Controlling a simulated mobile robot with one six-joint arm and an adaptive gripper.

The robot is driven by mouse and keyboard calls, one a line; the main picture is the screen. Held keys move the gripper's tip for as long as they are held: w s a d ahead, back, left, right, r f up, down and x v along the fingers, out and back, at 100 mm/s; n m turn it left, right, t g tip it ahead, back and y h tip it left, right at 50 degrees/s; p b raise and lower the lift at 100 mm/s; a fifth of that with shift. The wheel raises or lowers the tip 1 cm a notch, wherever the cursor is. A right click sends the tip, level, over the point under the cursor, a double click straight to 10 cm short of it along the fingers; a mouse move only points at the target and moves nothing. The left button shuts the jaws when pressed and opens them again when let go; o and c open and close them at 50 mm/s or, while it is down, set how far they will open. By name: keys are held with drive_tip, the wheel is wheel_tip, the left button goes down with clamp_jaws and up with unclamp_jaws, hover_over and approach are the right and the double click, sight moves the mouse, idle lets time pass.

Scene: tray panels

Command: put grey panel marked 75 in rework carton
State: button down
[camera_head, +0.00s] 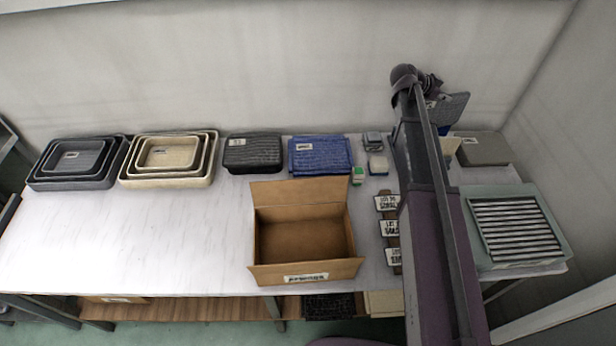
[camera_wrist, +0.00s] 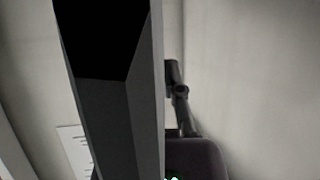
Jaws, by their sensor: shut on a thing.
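The rework carton (camera_head: 264,240) is an open, empty brown box on the table, flaps out, with a label on its front flap. My gripper (camera_head: 432,92) is raised above the back right of the table, partly hidden by my arm. It is shut on a dark grey panel (camera_head: 454,107), which is held tilted in the air, well right of and behind the carton. The panel (camera_wrist: 115,100) fills much of the wrist view, seen nearly edge-on. Its number cannot be read.
Nested grey trays (camera_head: 38,178) and cream trays (camera_head: 130,178), a black bin (camera_head: 252,154) and a blue stack (camera_head: 320,155) line the back. Labelled plates (camera_head: 390,228) lie right of the carton. A slotted rack (camera_head: 478,254) stands at right. The front left table is clear.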

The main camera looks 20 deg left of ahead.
wheel_tip(320, 180, up, 11)
drive_tip(key=p, duration=1)
drive_tip(key=shift+r, duration=0.2)
drive_tip(key=shift+s, duration=0.1)
